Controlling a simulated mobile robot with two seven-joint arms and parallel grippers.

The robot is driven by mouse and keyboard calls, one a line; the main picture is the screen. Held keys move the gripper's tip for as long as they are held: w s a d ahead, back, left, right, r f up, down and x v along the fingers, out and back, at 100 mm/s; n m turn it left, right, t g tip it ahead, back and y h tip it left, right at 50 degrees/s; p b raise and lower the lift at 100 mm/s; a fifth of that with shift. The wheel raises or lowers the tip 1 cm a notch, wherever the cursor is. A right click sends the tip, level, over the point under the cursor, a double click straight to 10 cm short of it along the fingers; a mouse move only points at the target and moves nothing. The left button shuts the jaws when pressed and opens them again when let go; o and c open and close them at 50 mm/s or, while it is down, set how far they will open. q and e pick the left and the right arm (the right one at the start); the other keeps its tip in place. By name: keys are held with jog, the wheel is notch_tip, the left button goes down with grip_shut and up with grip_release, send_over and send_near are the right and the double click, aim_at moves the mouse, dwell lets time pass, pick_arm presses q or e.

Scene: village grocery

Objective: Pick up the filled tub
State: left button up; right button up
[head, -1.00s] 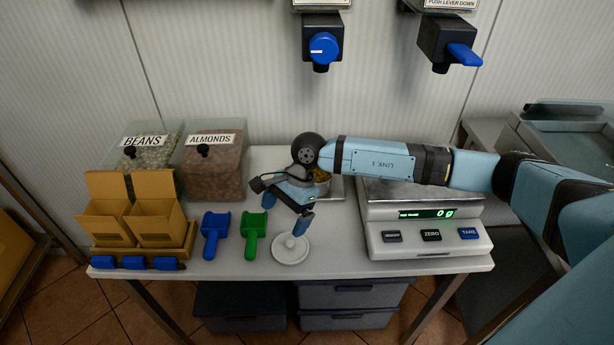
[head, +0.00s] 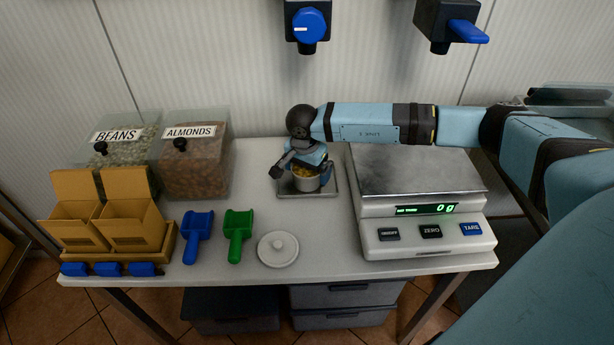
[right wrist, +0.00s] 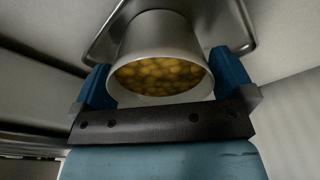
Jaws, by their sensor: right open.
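The filled tub (head: 306,184) is a small grey metal pot with yellow-orange contents. It stands upright on a metal tray (head: 332,191) in the middle of the counter. The right wrist view shows the tub (right wrist: 160,38) too, with its round contents inside the rim. My right gripper (head: 303,164) is at the tub from above and behind. In the right wrist view its open blue fingers (right wrist: 163,66) stand on either side of the tub, with the tub between them. I cannot tell whether either finger touches it. My left gripper is not in view.
A round white lid (head: 278,250), a green scoop (head: 237,228) and a blue scoop (head: 196,230) lie in front and left. A scale (head: 420,235) reading 0 g stands close on the right. The almonds bin (head: 197,165) and open boxes (head: 130,225) are left.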

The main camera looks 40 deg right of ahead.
jog(key=shift+f, duration=0.4)
jog(key=shift+r, duration=0.1)
jog(key=c, duration=0.8)
